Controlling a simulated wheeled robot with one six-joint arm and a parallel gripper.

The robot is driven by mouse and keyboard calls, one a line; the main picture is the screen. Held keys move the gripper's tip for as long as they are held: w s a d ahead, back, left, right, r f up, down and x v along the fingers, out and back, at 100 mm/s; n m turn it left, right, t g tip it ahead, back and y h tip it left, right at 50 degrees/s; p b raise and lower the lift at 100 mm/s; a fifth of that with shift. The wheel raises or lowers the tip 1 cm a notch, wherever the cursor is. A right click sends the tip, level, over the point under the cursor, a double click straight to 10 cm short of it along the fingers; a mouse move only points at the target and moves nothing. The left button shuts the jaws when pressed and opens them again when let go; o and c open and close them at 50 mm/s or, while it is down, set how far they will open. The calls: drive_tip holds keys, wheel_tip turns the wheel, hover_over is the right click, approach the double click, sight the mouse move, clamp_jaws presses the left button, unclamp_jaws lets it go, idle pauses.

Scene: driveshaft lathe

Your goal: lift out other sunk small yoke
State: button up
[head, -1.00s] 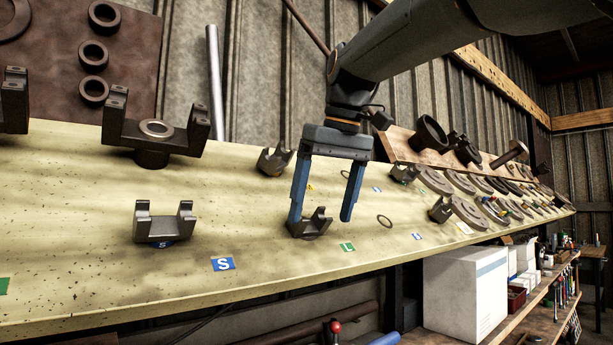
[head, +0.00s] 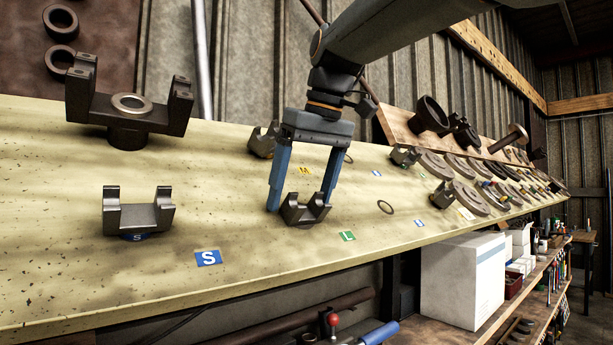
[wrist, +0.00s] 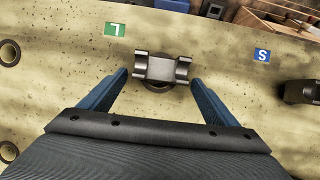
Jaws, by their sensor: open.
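A small dark yoke (head: 306,209) sits low in the pale bench top, left of the green L label (head: 347,236). My gripper (head: 301,200) is open, with its blue fingers on either side of this yoke. In the wrist view the yoke (wrist: 162,68) lies just ahead of and between the fingertips, with a dark round seat under it. I cannot tell whether the fingers touch it. Another small yoke (head: 138,212) stands on a blue S disc at the left. Further small yokes sit behind my gripper (head: 262,140) and to the right (head: 443,193).
A large yoke with a ring (head: 128,118) stands at the back left. A blue S label (head: 208,258) lies on the bench (head: 70,270). Several discs (head: 468,197) line the right end. The front left bench is mostly clear.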

drive_tip(key=shift+f, duration=0.15)
drive_tip(key=c, duration=2)
drive_tip(key=shift+o, duration=0.2)
drive_tip(key=shift+d+r, duration=0.1)
drive_tip(key=shift+r, duration=0.1)
drive_tip(key=shift+s+d+r+p, duration=0.35)
drive_tip(key=shift+s+r+p, duration=0.2)
drive_tip(key=shift+r, duration=0.1)
drive_tip(key=shift+s+d+r+p, duration=0.4)
drive_tip(key=shift+s+r+p, duration=0.2)
drive_tip(key=shift+r, duration=0.1)
drive_tip(key=shift+s+d+r+p, duration=0.35)
drive_tip(key=shift+s+r+p, duration=0.2)
drive_tip(key=shift+r, duration=0.1)
drive_tip(key=s+p+v, duration=0.1)
drive_tip(key=p+v, duration=0.3)
drive_tip(key=v, duration=0.2)
drive_tip(key=shift+d, duration=0.4)
